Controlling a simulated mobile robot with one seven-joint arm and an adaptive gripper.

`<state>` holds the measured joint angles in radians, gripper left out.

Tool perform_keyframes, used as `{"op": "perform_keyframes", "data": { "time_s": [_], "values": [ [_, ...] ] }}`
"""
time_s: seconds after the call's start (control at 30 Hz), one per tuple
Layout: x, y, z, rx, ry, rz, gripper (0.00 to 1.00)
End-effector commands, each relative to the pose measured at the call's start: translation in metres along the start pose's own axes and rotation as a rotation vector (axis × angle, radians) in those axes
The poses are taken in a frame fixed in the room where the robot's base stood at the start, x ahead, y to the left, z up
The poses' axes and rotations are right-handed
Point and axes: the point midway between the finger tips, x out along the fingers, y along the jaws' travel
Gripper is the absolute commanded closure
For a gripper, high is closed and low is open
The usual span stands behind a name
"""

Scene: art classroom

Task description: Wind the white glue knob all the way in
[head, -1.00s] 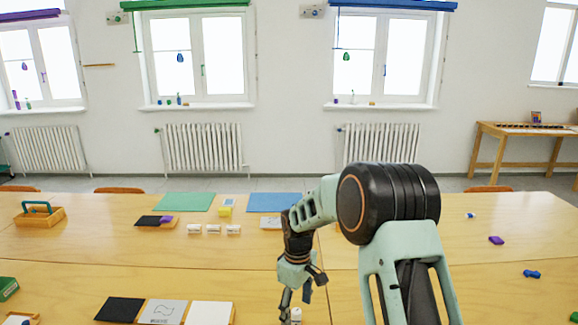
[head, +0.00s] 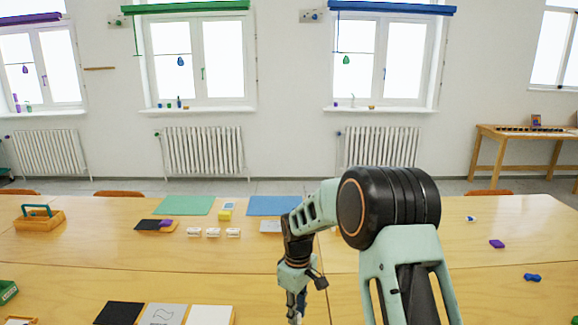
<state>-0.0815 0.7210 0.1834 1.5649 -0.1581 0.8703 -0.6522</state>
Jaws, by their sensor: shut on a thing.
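My gripper (head: 295,308) is at the bottom edge of the head view, pointing down over the near table. Its fingers are close together, shut on the white glue knob, of which only a small pale part shows at the fingertips. The rest of the knob and the glue container below it are hidden by the fingers and cut off by the frame's edge. I cannot tell how far in the knob is.
Behind are several small white blocks (head: 213,232), a green mat (head: 184,205) and a blue mat (head: 272,204). A purple block (head: 497,243) and a blue piece (head: 532,277) lie at the right.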

Motion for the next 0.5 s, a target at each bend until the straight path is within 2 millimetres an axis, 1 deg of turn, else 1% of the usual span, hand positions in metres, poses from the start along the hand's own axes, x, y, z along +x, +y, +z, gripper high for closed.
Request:
{"op": "perform_keyframes", "data": {
  "time_s": [0.17, 0.5],
  "values": [
    [-0.0004, 0.0, 0.0002, -0.029, 0.0, -0.001, 0.91],
    [-0.0015, 0.0001, 0.0004, -0.376, 0.0, -0.002, 0.91]
  ]
}}
